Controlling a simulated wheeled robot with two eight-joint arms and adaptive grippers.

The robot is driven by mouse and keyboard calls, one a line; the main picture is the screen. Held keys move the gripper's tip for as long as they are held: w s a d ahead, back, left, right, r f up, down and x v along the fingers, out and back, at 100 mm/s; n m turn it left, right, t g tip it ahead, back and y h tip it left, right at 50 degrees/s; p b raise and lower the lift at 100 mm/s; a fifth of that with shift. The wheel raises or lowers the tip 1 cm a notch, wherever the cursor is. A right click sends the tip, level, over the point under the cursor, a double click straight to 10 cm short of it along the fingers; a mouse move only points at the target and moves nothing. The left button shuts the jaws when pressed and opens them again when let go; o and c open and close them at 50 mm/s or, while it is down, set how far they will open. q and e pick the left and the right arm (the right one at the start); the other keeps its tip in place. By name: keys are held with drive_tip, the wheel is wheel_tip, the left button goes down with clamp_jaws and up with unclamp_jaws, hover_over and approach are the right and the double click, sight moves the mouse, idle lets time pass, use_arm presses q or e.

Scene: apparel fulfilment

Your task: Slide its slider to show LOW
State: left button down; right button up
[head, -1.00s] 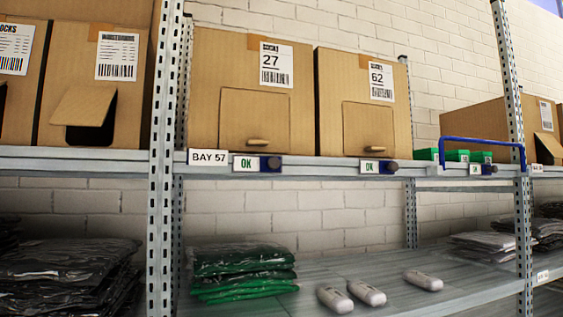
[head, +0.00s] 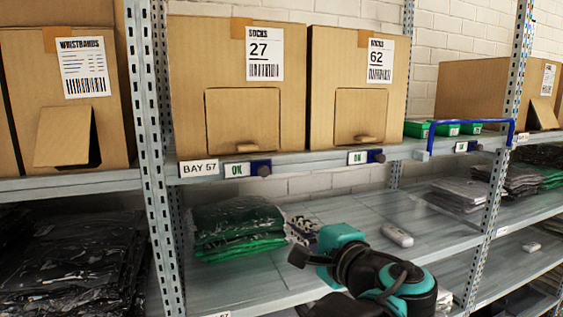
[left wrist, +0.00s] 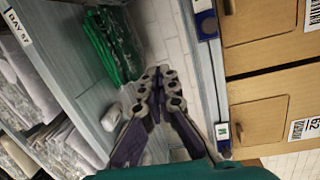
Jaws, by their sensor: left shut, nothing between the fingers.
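Two sliders sit on the shelf's front rail in the head view, each a white plate reading OK in green beside a blue holder with a dark knob. One slider (head: 247,169) is under the box marked 27, the other (head: 366,157) under the box marked 62. A third (head: 467,146) is farther right, its text too small to read. My left gripper (head: 300,227) is shut and empty, below the rail and right of the green bags. In the left wrist view its closed fingers (left wrist: 156,80) are left of the rail, apart from the box 62 slider (left wrist: 223,137).
Box 27 (head: 238,95) and box 62 (head: 355,90) stand above the rail, beside an upright post (head: 150,150). Green bagged garments (head: 237,228) and a white device (head: 397,235) lie on the lower shelf. A blue bar (head: 470,141) projects at right.

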use_arm(q)
drive_tip(key=s+d+r+m+t+p, duration=0.1)
drive_tip(key=d+r, duration=0.3)
drive_tip(key=r, duration=0.2)
drive_tip(key=shift+d+r, duration=0.2)
drive_tip(key=shift+d, duration=0.15)
use_arm(e)
wheel_tip(320, 180, up, 2)
drive_tip(key=shift+r, duration=0.1)
use_arm(q)
drive_tip(key=shift+w+a, duration=0.1)
